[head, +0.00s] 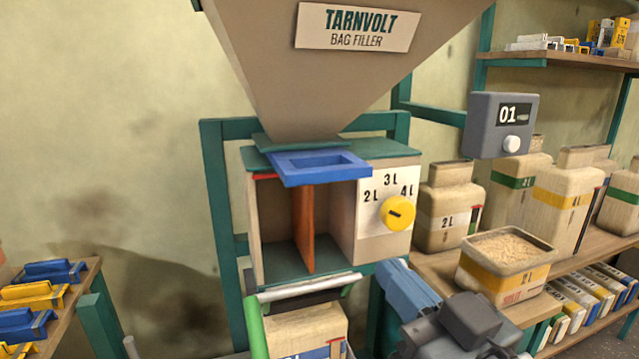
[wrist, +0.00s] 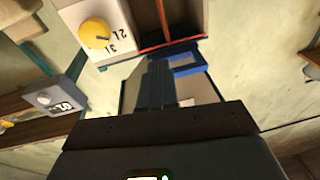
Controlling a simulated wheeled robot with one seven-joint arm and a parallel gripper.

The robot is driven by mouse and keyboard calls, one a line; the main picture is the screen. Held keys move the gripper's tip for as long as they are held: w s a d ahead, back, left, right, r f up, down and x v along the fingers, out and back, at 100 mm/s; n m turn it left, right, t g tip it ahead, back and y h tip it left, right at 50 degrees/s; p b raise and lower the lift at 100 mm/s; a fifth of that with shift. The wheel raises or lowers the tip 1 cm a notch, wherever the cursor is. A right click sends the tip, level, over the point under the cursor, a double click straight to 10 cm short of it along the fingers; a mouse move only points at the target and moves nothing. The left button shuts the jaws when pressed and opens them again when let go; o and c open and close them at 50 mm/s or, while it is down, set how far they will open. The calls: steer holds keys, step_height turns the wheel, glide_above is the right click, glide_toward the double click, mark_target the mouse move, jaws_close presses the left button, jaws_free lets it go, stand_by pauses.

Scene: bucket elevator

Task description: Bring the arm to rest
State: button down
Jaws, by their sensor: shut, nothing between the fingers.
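My arm (head: 455,325) reaches in from the bottom right of the head view, in front of the bag filler's right side. My gripper (wrist: 158,72) shows in the wrist view as two dark fingers side by side, shut and empty. The bag filler (head: 340,90) stands ahead, with its hopper above an open box. A yellow dial (head: 398,212) sits on a white panel marked 2 L, 3 L and 4 L. A blue frame slide (head: 320,167) sticks out at the top of the box. In the wrist view the machine appears upside down.
A grey display (head: 500,125) reading 01 stands right of the machine. Shelves at right hold sacks and an open grain-filled container (head: 505,268). A sack (head: 300,332) stands below the box, beside a green bar (head: 254,325). A rack (head: 40,295) is at left.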

steer(key=s+d+f+m+g+h+p, duration=0.1)
steer(key=s+d+f+m+h, duration=0.25)
steer(key=s+f, duration=0.35)
steer(key=s+d+f+m+h+p, duration=0.1)
steer(key=s+d+f+m+h, duration=0.25)
steer(key=s+f, duration=0.35)
steer(key=s+d+n+g+p, duration=0.1)
steer(key=s+d, duration=0.2)
steer(key=s, duration=0.6)
steer(key=s+d+n+g+p, duration=0.1)
steer(key=s+d, duration=0.2)
steer(key=s, duration=0.7)
steer(key=shift+s+d+n+h, duration=0.15)
steer(key=shift+n+h, duration=0.25)
steer(key=shift+f, duration=0.1)
